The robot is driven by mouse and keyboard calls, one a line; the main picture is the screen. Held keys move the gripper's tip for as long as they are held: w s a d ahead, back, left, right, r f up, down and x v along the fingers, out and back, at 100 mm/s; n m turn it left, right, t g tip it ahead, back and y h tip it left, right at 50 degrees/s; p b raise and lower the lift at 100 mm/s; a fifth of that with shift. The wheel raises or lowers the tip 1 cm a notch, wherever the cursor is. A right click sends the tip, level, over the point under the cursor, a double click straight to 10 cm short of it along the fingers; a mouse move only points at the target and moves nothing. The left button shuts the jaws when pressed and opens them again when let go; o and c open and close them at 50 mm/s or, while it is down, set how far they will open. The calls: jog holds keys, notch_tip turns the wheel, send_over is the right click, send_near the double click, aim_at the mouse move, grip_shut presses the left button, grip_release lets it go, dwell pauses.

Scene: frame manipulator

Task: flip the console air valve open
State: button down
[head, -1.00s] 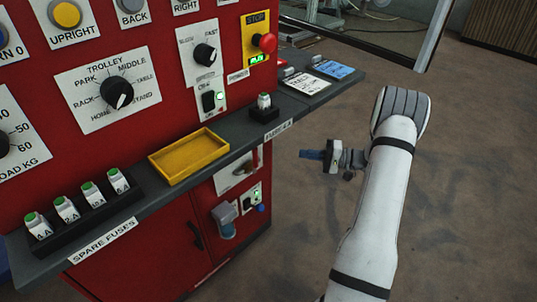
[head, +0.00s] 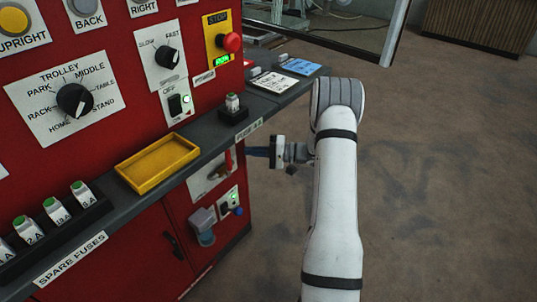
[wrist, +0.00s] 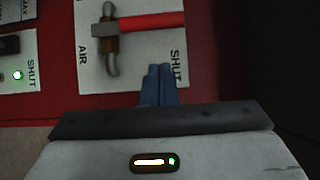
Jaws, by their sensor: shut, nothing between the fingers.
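The air valve sits on a white plate (head: 207,184) low on the red console, below the shelf. Its red lever (head: 228,160) points up in the head view. In the wrist view the brass valve body (wrist: 108,40) and red lever (wrist: 150,22) show close up; the lever lies across the plate, its end towards the right, with the words AIR and SHUT beside it. My gripper (head: 249,152) is just right of the plate in the head view. Its blue fingers (wrist: 158,70) are together and empty, at the plate's SHUT edge, apart from the lever.
The grey shelf (head: 215,130) juts out above the valve, bearing a yellow tray (head: 158,163) and fuses. A switch with a green light (head: 233,196) and a grey-blue cup-like part (head: 203,222) lie below the valve. Open floor (head: 430,190) is on the right.

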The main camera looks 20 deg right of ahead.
aim_at(229, 164)
jog(key=shift+s+a+b, duration=0.15)
jog(key=shift+s+a, duration=0.15)
jog(key=shift+a, duration=0.75)
jog(key=shift+s+a+b, duration=0.15)
jog(key=shift+s+a, duration=0.1)
jog(key=shift+a, duration=0.8)
jog(key=shift+d, duration=0.2)
